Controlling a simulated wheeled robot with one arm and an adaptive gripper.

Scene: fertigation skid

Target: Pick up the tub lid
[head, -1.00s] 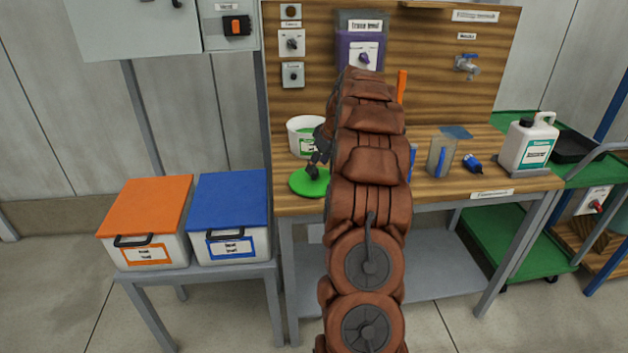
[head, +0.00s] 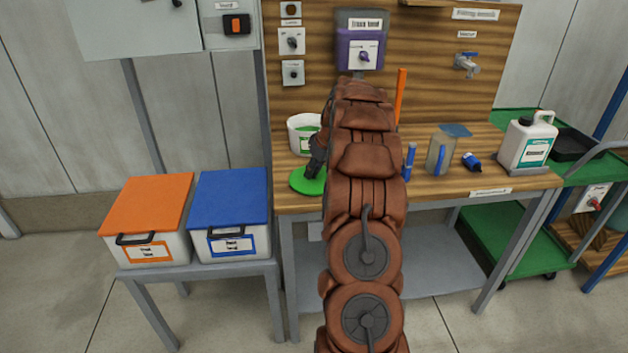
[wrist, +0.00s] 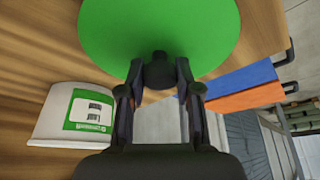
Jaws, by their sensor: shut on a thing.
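The tub lid (head: 306,183) is a round green disc at the left end of the wooden bench, beside the white tub. In the wrist view the green lid (wrist: 160,25) fills the top middle, with a dark knob (wrist: 158,72) at its near side. My gripper (head: 314,168) is over the lid, and in the wrist view its fingers (wrist: 157,75) are shut on the knob from both sides. The white tub (head: 301,136) with a green label stands behind the lid, partly hidden by my arm; it also shows in the wrist view (wrist: 75,115). I cannot tell whether the lid touches the bench.
Bins with orange (head: 147,205) and blue (head: 230,196) lids stand on a lower stand at left. An orange rod (head: 401,96) rises behind my arm.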

